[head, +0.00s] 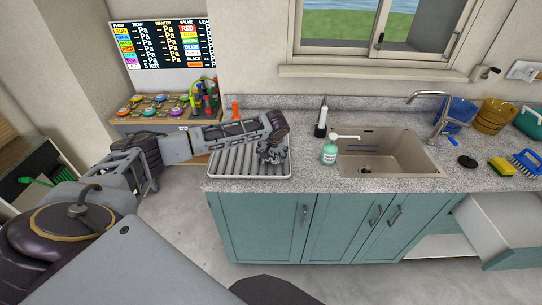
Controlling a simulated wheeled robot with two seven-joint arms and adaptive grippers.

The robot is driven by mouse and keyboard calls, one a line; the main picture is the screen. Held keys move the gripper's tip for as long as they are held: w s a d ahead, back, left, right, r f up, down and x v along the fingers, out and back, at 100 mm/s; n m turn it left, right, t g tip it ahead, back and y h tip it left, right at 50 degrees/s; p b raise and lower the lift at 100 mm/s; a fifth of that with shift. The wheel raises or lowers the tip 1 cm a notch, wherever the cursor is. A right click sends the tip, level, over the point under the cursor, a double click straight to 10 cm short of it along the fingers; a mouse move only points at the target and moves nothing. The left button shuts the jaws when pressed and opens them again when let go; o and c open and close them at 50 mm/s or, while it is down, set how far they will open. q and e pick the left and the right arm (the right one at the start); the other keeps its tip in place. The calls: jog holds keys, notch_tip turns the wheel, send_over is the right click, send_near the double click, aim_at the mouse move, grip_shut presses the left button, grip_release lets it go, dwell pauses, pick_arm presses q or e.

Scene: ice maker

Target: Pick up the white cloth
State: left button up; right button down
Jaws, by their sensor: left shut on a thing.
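My left gripper (272,153) is over the ribbed light-grey drying tray (225,163) on the counter, left of the sink, its fingers pointing down. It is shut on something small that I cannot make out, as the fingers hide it. I cannot tell whether the gripper touches the tray. I cannot make out a white cloth anywhere in the head view. My right gripper is not in view.
A green soap bottle (329,153) with a white pump stands between the tray and the sink (385,155). A dark bottle (321,120) is behind it. A sponge (501,166) and blue brush (526,161) lie right. An open drawer (500,225) juts out at lower right.

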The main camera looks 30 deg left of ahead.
aim_at(272, 153)
pick_arm(q)
jog(key=shift+r, duration=0.15)
notch_tip(272, 153, up, 10)
jog(key=b, duration=0.1)
dwell(0.6)
